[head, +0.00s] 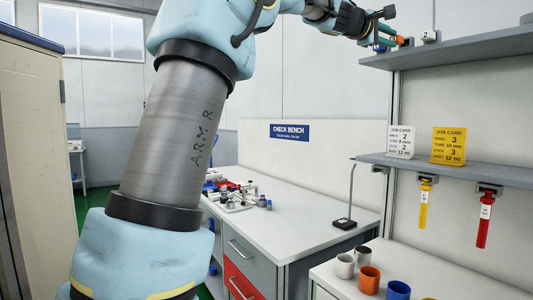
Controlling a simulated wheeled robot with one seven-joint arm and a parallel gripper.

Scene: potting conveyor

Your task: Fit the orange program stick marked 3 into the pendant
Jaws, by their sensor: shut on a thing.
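My gripper (388,30) is at the upper right, in front of the upper shelf's left end. It is shut on a small orange piece (394,37), which looks like the orange program stick. The fingers hide part of it, and no number can be read on it. The piece points right, toward a white tag marked 2 (429,36) at the shelf's edge; I cannot tell whether they touch. I cannot make out the pendant in this view.
A yellow stick (425,204) and a red stick (485,220) hang from holders under the lower shelf (455,170). White and yellow job cards stand on it. Below are several cups, including an orange one (369,280). The check bench (300,222) has clear room.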

